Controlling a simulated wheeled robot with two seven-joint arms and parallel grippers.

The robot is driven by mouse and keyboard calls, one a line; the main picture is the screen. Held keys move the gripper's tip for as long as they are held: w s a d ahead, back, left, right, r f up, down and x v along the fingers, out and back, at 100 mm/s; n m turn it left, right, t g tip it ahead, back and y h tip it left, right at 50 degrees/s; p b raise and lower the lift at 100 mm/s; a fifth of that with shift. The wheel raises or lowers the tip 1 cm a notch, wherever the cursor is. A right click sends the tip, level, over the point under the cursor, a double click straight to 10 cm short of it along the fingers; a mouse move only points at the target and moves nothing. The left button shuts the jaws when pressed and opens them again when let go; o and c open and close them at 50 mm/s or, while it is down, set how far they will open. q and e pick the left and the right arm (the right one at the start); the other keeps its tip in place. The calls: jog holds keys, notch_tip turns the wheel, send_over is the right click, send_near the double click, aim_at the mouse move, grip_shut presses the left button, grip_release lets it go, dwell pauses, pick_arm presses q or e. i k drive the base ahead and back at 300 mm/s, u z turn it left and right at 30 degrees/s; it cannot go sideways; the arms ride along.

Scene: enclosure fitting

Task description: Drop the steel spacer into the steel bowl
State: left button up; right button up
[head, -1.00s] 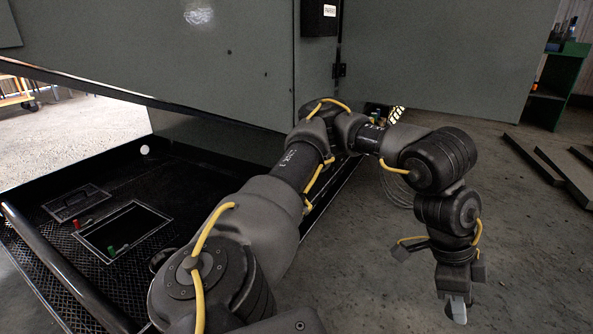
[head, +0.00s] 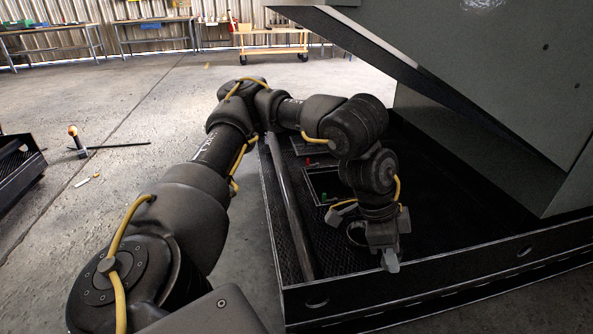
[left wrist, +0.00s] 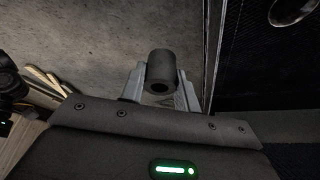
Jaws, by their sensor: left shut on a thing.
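My left gripper (head: 391,262) hangs downward over the front part of the black tray in the head view. In the left wrist view the same gripper (left wrist: 160,92) is shut on the steel spacer (left wrist: 161,62), a short dark grey cylinder with a hole in its end. The spacer is hard to make out in the head view. A round rim, which seems to be the steel bowl (head: 356,233), shows just left of and behind my gripper, partly hidden by it. It also shows cut off at the top right of the left wrist view (left wrist: 288,11). My right gripper is out of view.
The tray's raised front wall (head: 440,285) runs below my gripper. A dark bar (head: 291,215) crosses the tray's left side. A large grey panel (head: 500,65) slants over the right. Red and green small parts lie by a framed opening (head: 323,184).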

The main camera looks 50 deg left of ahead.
aim_at(362, 235)
jog(key=u, duration=0.55)
jog(key=i, duration=1)
